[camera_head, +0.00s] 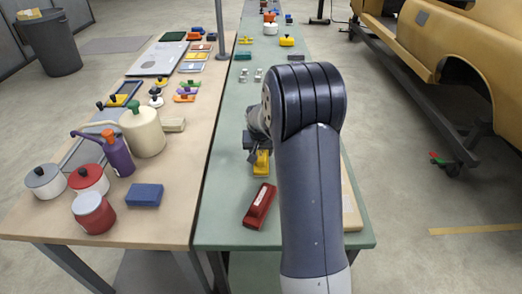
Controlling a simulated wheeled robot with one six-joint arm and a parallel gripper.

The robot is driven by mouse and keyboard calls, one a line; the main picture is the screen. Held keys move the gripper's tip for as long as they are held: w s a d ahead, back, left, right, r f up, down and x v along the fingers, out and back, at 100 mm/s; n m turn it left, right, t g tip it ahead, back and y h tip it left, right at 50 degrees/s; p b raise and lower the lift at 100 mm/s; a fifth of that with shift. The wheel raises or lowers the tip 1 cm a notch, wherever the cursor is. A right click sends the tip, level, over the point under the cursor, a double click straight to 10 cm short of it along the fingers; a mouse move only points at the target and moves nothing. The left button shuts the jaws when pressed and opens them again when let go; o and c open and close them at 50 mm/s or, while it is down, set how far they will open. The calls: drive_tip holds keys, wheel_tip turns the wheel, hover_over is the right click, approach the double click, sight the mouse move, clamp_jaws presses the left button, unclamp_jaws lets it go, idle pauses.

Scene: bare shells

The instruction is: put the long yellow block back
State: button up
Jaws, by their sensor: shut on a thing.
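A yellow block (261,168) is at my gripper over the green table (224,220), left of my forearm. My gripper (258,156) is small and dark here, and is shut on the yellow block. The block's upper part is hidden by the fingers. I cannot tell whether the block touches the table top.
A dark red block (260,205) lies just in front of the yellow one. My arm hides part of the green table. The brown table (60,222) at left holds a blue block (145,195), a cream canister (143,132), a purple can (117,154) and several pots.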

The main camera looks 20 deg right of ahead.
drive_tip(key=shift+f, duration=0.2)
drive_tip(key=o, duration=0.9)
drive_tip(key=shift+r, duration=0.1)
drive_tip(key=shift+r, duration=0.45)
drive_tip(key=v, duration=1.1)
drive_tip(key=shift+s+r+b, duration=0.15)
drive_tip(key=shift+s+b, duration=0.15)
